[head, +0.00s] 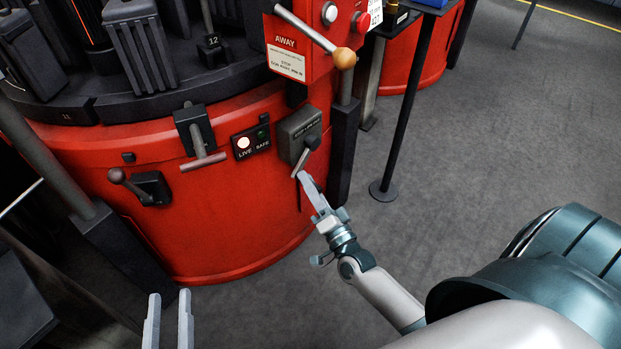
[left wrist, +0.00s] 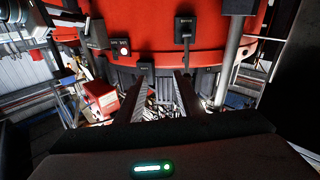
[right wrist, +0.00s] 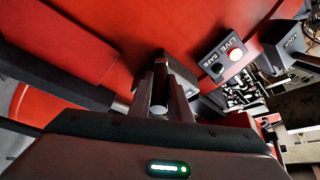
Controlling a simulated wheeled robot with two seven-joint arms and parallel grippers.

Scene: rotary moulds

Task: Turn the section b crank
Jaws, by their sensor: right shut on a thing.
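A dark box (head: 299,132) is fixed to the red round machine base, with a crank (head: 308,150) on its front whose arm slants down to the left. Its label is too small to read. My right gripper (head: 303,178) is at the lower end of that crank and is shut on its handle. In the right wrist view, the round grey handle (right wrist: 158,107) shows between the fingers. My left gripper (head: 168,296) is low in the head view, away from the machine. Its fingers are apart and empty, as the left wrist view also shows (left wrist: 161,76).
Left of the crank are a LIVE/SAFE lamp panel (head: 251,142) with LIVE lit, a T-handle (head: 203,161) and another small crank (head: 130,184). A red control box (head: 300,50) with a wooden-knobbed lever (head: 343,58) is above. A dark post (head: 343,150) stands close right.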

